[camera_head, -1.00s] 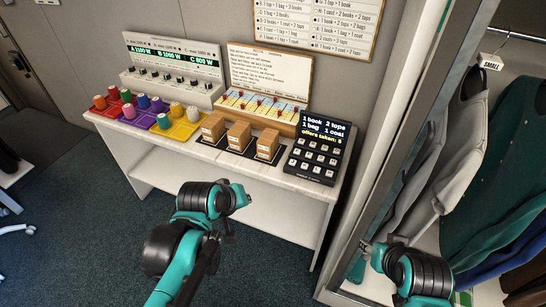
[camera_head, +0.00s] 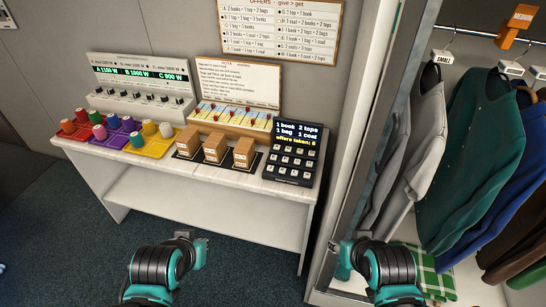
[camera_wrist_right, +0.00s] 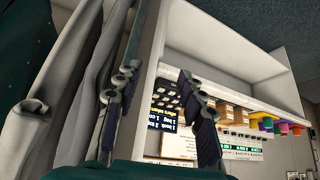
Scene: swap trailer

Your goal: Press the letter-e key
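The black keypad (camera_head: 289,160) stands at the right end of the white counter. Its screen reads "1 book 2 tops, 1 bag 1 coat, offers taken: 5 or 6", the last digit being unclear. Below the screen are rows of small pale keys; their letters are too small to read. The keypad also shows upside down in the right wrist view (camera_wrist_right: 167,97), between my fingers. My right gripper (camera_head: 338,248) is below and right of the keypad, apart from it; its fingers stand apart and empty. My left gripper (camera_head: 193,240) is in front of the counter, its fingers unclear.
Three cardboard boxes (camera_head: 215,148) stand left of the keypad. Coloured trays with spools (camera_head: 150,142), a dial panel (camera_head: 140,85) and a sloped board (camera_head: 235,115) share the counter (camera_head: 240,180). A wardrobe frame (camera_head: 385,100) with hanging clothes (camera_head: 470,160) borders the right side.

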